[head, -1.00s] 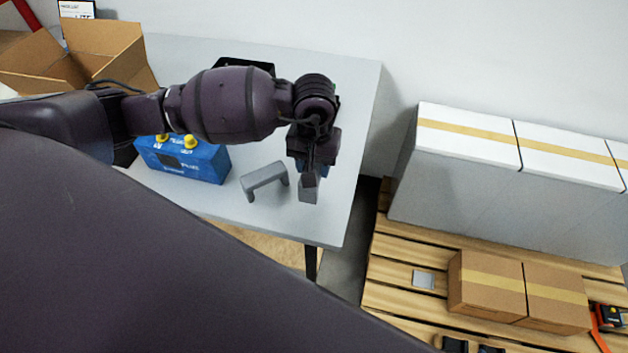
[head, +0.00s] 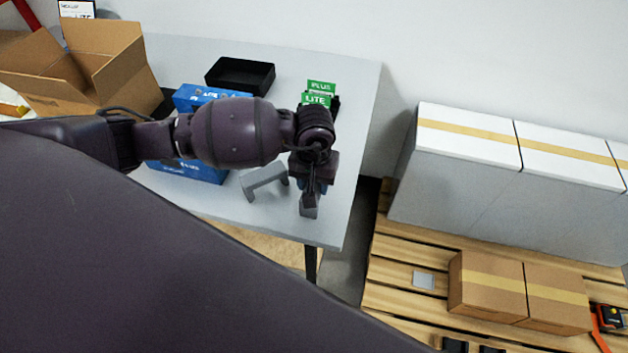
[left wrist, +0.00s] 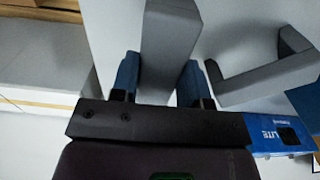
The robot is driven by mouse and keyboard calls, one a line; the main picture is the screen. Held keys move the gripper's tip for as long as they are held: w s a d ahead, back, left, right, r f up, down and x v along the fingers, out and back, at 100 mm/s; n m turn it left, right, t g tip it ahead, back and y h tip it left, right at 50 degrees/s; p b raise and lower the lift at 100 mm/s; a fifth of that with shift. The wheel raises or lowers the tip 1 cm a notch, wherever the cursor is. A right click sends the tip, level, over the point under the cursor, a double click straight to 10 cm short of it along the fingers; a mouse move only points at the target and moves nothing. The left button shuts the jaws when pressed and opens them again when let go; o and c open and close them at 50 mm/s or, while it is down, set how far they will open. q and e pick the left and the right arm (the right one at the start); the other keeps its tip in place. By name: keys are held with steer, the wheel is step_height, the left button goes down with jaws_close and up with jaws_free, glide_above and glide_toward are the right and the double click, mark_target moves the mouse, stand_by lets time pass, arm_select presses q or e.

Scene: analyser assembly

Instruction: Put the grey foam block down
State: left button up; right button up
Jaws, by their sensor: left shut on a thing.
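The grey foam block (head: 309,209) is between the fingers of my left gripper (head: 312,190), near the front right corner of the table (head: 345,110). In the left wrist view the block (left wrist: 169,32) stands out beyond the two blue fingers of the gripper (left wrist: 158,80), which are shut on it. I cannot tell whether its lower end touches the table. My right gripper is not in view.
A grey U-shaped bracket (head: 262,177) sits just left of the block; it also shows in the left wrist view (left wrist: 265,80). Blue boxes (head: 205,172), a black tray (head: 240,76), green cards (head: 319,92) and an open carton (head: 110,75) are further back or left.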

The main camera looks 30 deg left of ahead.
arm_select(q)
steer(key=o, duration=0.5)
steer(key=shift+f, duration=0.15)
steer(key=o, duration=0.4)
steer(key=shift+r, duration=0.2)
steer(key=shift+w+r, duration=0.1)
steer(key=shift+r, duration=0.2)
step_height(320, 180, up, 11)
steer(key=shift+r, duration=0.2)
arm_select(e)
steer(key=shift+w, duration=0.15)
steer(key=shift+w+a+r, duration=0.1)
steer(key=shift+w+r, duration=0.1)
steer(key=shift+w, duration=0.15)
